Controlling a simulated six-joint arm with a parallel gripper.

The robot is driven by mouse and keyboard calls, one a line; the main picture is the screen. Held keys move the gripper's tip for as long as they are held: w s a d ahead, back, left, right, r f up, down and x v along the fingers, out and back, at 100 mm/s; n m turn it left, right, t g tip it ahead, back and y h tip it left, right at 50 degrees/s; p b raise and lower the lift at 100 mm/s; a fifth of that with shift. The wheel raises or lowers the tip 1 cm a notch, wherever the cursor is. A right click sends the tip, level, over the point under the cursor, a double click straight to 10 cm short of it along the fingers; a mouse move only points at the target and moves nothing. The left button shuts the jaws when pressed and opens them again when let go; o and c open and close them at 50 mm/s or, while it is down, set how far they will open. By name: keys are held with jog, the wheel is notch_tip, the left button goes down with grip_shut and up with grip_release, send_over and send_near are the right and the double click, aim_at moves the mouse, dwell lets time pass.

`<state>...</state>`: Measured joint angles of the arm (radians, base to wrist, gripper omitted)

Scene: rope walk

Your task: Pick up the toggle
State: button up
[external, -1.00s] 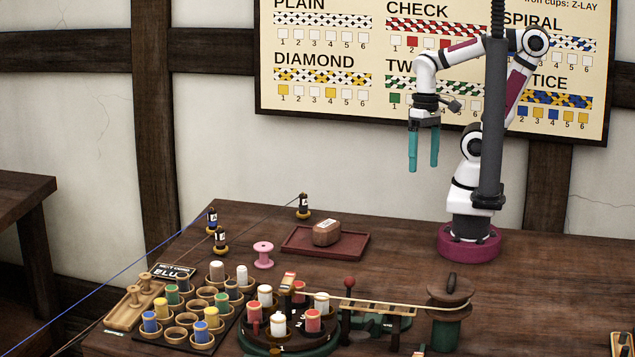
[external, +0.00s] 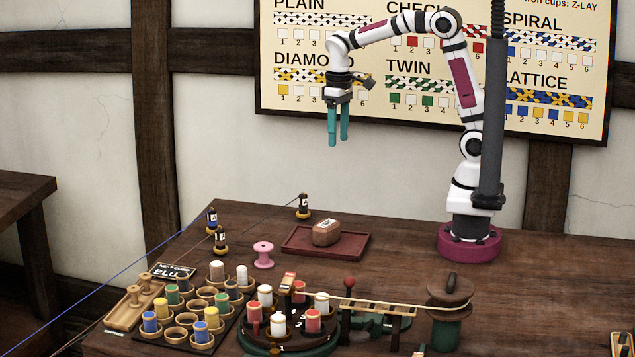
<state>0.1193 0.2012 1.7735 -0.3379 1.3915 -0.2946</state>
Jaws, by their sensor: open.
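No thing is plainly marked as the toggle. Small wooden pieces with knobbed ends (external: 145,284) lie in a tan tray (external: 122,322) at the table's left, and they look most like toggles. They are small in the picture, so I cannot be sure. My gripper (external: 338,141) has teal fingers pointing down, apart and with nothing between them. It hangs in the air, high above the table, up and to the right of the tan tray in the picture.
A black rack (external: 233,325) of cups and coloured bobbins stands beside the tan tray. Right of it are a round green bobbin stand (external: 275,346) and a reel (external: 450,291).

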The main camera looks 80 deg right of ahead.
jog(key=n, duration=0.1)
send_over(303, 195)
notch_tip(303, 195, down, 5)
jog(key=shift+h, duration=0.3)
notch_tip(303, 195, down, 16)
grip_shut()
